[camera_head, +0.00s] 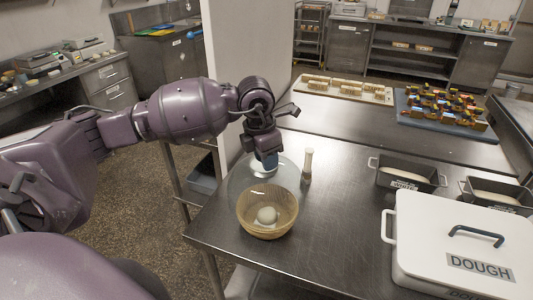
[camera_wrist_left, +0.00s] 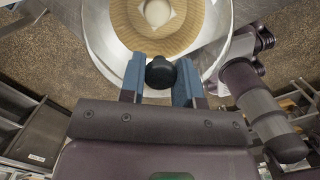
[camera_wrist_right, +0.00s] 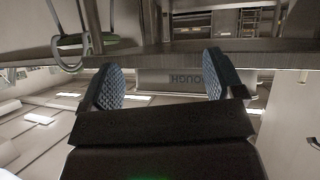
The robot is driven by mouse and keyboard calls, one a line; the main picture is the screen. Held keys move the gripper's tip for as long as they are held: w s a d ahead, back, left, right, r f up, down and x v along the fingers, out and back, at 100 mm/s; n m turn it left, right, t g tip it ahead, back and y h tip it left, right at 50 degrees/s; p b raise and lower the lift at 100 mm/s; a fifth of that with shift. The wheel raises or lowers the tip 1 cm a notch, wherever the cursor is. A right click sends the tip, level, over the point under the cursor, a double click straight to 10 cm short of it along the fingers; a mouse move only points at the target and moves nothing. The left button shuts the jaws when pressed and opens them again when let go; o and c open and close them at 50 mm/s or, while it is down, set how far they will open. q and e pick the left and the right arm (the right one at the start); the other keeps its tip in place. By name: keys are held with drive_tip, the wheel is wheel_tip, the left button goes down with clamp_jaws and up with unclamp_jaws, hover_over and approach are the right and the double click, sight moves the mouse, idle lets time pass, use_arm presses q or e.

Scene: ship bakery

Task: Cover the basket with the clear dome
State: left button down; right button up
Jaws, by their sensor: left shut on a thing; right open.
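The round woven basket (camera_head: 262,229) stands near the table's left edge with a pale round dough ball (camera_head: 267,215) in it. The clear dome (camera_head: 238,180) hangs behind and above the basket, overlapping its back part in the head view. My left gripper (camera_head: 266,163) is shut on the dome's dark knob (camera_wrist_left: 160,73). In the left wrist view the basket (camera_wrist_left: 130,32) shows beyond the dome's clear wall, off towards the top. Whether the dome touches the basket cannot be told. My right gripper (camera_wrist_right: 161,82) is open and empty, seen only in its wrist view.
A light wooden upright tool (camera_head: 307,166) stands right of the dome. The white DOUGH box (camera_head: 440,225) and dark loaf tins (camera_head: 405,180) fill the table's right. A tray of wooden-looking pieces (camera_head: 345,91) and a blue board (camera_head: 410,119) lie farther back. The table's middle is clear.

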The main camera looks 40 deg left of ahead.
use_arm(q)
drive_tip(key=shift+f, duration=0.75)
wheel_tip(320, 180, down, 2)
drive_tip(key=shift+b, duration=0.95)
drive_tip(key=shift+f+b, duration=1.7)
drive_tip(key=shift+f, duration=0.95)
use_arm(e)
wheel_tip(320, 180, down, 6)
drive_tip(key=shift+a+f, duration=0.1)
use_arm(q)
drive_tip(key=shift+w, duration=0.1)
use_arm(e)
drive_tip(key=shift+s+f+g, duration=0.3)
drive_tip(key=shift+s+f, duration=0.2)
drive_tip(key=shift+s, duration=0.1)
drive_tip(key=shift+w+r, duration=0.1)
drive_tip(key=shift+w, duration=0.05)
